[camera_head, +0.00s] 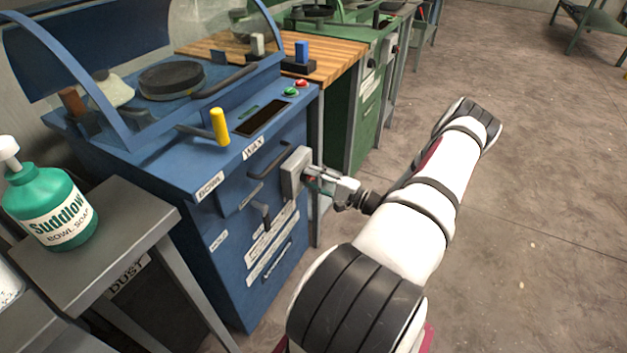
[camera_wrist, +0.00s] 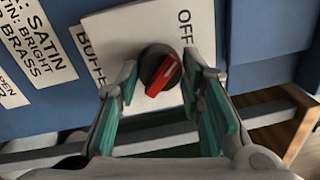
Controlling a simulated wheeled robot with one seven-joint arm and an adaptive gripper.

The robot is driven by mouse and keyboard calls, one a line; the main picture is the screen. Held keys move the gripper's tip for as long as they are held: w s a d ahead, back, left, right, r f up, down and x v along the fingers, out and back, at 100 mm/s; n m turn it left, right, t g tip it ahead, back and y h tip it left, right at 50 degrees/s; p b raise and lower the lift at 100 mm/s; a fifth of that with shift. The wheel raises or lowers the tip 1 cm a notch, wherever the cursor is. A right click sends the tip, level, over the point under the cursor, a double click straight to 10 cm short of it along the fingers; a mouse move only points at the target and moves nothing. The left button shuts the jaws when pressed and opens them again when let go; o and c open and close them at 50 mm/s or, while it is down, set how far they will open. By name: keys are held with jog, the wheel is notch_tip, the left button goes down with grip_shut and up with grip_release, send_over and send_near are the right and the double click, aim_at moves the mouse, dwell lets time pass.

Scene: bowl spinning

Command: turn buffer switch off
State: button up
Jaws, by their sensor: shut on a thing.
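The buffer switch is a round black knob with a red pointer bar (camera_wrist: 161,74) on a pale plate (camera_wrist: 115,25). The plate carries "OFF" at the upper right and partly hidden "BUFFE…" at the left in the wrist view. The red bar slants from lower left to upper right. My gripper (camera_wrist: 160,80) has its green-padded fingers on either side of the knob, shut on it. In the head view, my gripper (camera_head: 314,181) reaches the grey switch box (camera_head: 295,172) on the blue machine's front; the knob is mostly hidden there.
The blue machine (camera_head: 225,170) has a clear hood, a yellow-handled lever (camera_head: 220,127) and green and red buttons (camera_head: 296,88) on top. A green soap bottle (camera_head: 48,205) stands on a grey table at the left. The floor (camera_head: 540,200) at the right is clear.

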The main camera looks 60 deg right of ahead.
dwell(0.4)
jog(key=o, duration=1.2)
jog(key=shift+c, duration=0.2)
jog(key=s+f, duration=0.1)
jog(key=s, duration=1.1)
jog(key=shift+d, duration=0.45)
jog(key=shift+w, duration=0.1)
